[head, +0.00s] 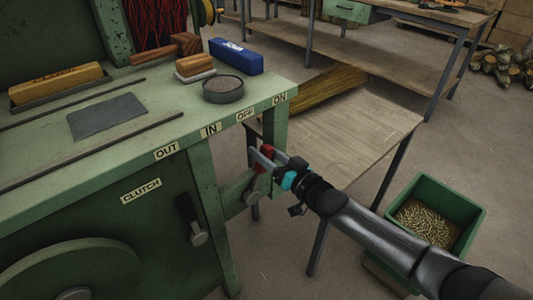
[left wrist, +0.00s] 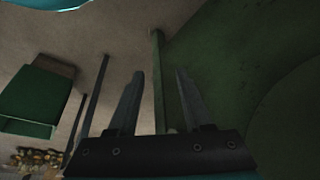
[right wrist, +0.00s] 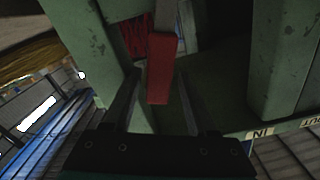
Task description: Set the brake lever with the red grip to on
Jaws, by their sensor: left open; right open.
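The brake lever's red grip (head: 265,158) shows at the right end of the green machine, below the OFF label (head: 245,115) and ON label (head: 280,99). The lever rises from a round pivot (head: 251,198) and leans right; I cannot tell which label it matches. My right gripper (head: 257,160) is open at the grip, its fingers partly covering it. In the right wrist view the red grip (right wrist: 162,68) stands between the two open fingers; contact is unclear. My left gripper (left wrist: 157,75) is open and empty, low by the machine's green side, and out of the head view.
A green bin (head: 462,208) sits on the floor at right.

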